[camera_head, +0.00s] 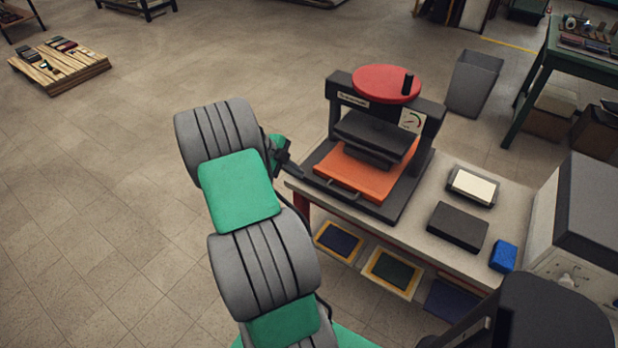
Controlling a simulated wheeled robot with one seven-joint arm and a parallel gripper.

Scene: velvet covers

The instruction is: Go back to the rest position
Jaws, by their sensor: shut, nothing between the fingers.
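My arm, in grey and green segments, rises through the lower middle of the head view. My gripper (295,171) is at its far end, small and dark, partly hidden behind the arm. It is shut and empty, near the front left corner of the press. The press (339,100) has a dark frame, a red round wheel on top and a dark plate below. An orange bed (352,170) with a front handle lies under the plate. I cannot tell whether the gripper touches the press.
The press stands on a pale bench (428,240) with a cream block (473,187), a black box (457,227) and a blue block (503,256). Framed panels (390,273) lie on a shelf below. A grey bin (473,83) stands behind. The floor at left is open up to a pallet (62,68).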

